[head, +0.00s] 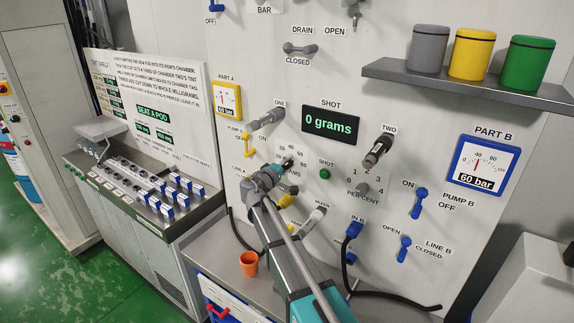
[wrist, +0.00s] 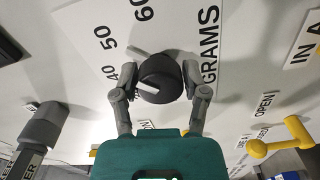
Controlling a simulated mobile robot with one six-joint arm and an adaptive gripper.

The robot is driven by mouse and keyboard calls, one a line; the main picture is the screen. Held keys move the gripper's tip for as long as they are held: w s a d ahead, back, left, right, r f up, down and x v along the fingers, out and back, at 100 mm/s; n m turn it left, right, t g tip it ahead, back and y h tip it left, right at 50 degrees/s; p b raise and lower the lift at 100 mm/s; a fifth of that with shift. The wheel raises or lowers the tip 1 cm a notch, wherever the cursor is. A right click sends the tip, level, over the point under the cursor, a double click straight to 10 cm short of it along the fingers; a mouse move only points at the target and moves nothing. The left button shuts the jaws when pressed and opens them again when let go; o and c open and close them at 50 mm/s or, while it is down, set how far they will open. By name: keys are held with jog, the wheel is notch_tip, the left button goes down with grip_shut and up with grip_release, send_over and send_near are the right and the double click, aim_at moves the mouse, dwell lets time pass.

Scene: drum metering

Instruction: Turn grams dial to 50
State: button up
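The grams dial (wrist: 161,80) is a round dark knob on the white panel in the wrist view. A pale bar juts from behind it to the upper left, between the printed 50 and 60 and nearer the 50. A light mark shows on its front face. My gripper (wrist: 160,72) has one finger on each side of the knob, both appearing to touch it. In the head view my gripper (head: 272,172) reaches the dial (head: 287,163), which is partly hidden. The shot display (head: 331,123) reads 0 grams.
Near the dial are a green shot button (head: 325,174), the percent knob (head: 362,189) and the grey lever marked ONE (head: 266,119). In the wrist view a yellow handle (wrist: 282,140) is at the right and a grey handle (wrist: 45,125) at the left. An orange cup (head: 249,263) stands below.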

jog(key=shift+o, duration=1.3)
jog(key=shift+s, duration=0.1)
jog(key=v, duration=1.2)
jog(key=shift+f, duration=0.1)
